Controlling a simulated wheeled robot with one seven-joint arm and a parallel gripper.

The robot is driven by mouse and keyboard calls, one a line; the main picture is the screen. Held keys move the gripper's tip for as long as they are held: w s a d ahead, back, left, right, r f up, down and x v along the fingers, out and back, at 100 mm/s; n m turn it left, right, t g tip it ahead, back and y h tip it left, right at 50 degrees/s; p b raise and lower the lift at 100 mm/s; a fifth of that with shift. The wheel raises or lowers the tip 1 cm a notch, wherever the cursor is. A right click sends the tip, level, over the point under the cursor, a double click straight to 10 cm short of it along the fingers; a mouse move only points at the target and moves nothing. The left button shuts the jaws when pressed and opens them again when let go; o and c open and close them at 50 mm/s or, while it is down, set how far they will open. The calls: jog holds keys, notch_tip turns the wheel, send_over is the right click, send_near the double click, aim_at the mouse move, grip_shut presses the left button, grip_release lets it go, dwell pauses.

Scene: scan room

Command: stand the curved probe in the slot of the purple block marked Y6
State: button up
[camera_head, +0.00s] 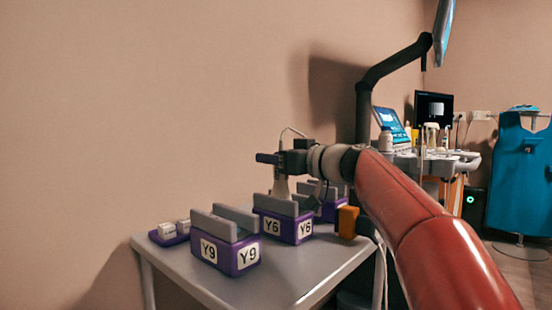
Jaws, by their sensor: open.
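The purple block marked Y6 (284,226) stands on the grey table, with two grey walls on top forming a slot. A pale probe (281,186) stands roughly upright between these walls, its lower end hidden by the front wall. A thin cable loops above it. I cannot make out the shape of its head. My gripper (278,159) is at the probe's upper part, directly above the Y6 block, reaching in from the right. Its jaws are open around or beside the probe; the small view does not show which.
A purple block marked Y9 (226,250) stands in front left, its slot empty. Another purple block (328,208) is partly hidden behind right. A purple tray with small pale pieces (170,232) lies at left. An ultrasound cart (445,165) stands behind my arm. The table's front (290,278) is bare.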

jog(key=v, duration=0.7)
jog(key=shift+s+d+b, duration=0.25)
jog(key=shift+d+b, duration=0.05)
jog(key=shift+d, duration=0.05)
